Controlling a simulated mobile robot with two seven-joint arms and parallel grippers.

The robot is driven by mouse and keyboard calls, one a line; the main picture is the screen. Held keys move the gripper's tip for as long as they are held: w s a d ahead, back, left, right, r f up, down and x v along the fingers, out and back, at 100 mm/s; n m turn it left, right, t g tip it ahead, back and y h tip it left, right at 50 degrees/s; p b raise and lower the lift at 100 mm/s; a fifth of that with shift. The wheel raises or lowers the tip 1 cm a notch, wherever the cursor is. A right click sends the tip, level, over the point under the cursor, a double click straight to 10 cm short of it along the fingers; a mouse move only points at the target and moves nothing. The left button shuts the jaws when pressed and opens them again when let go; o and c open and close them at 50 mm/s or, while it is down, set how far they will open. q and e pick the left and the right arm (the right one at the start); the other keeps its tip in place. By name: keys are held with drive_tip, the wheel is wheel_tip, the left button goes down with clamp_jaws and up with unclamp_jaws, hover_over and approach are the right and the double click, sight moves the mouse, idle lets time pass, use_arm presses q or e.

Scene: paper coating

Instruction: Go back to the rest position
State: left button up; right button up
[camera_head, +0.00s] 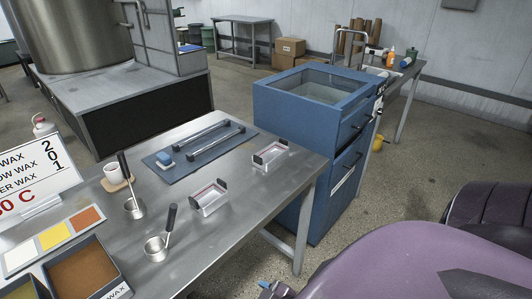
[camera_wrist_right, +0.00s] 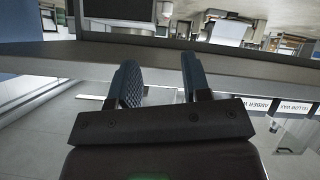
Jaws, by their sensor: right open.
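My right gripper (camera_wrist_right: 158,78) is open in the right wrist view, its two blue fingers apart with nothing between them. A small blue tip (camera_head: 268,289) at the bottom edge of the head view, below the table's near edge, looks like part of it. My purple arm links fill the lower right of the head view. The steel table (camera_head: 240,205) carries two small clear trays with dark ends, one (camera_head: 209,198) nearer and one (camera_head: 270,155) farther right. Two metal dippers with black handles stand upright on the table, one (camera_head: 134,207) behind the other (camera_head: 156,248). My left gripper is not in view.
A blue mat (camera_head: 190,165) with two bars and a small blue block lies at the table's back. A white cup (camera_head: 113,173), wax sign (camera_head: 38,178) and wax boxes (camera_head: 85,270) stand left. A blue cabinet (camera_head: 290,105) stands beyond the table's right end.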

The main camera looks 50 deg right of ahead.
drive_tip(key=shift+s+d+f+m, duration=0.25)
drive_tip(key=shift+s+m, duration=0.05)
drive_tip(key=shift+m, duration=0.3)
drive_tip(key=shift+s+d+f+m, duration=0.2)
drive_tip(key=shift+s+m, duration=0.1)
drive_tip(key=shift+m, duration=0.3)
idle(0.7)
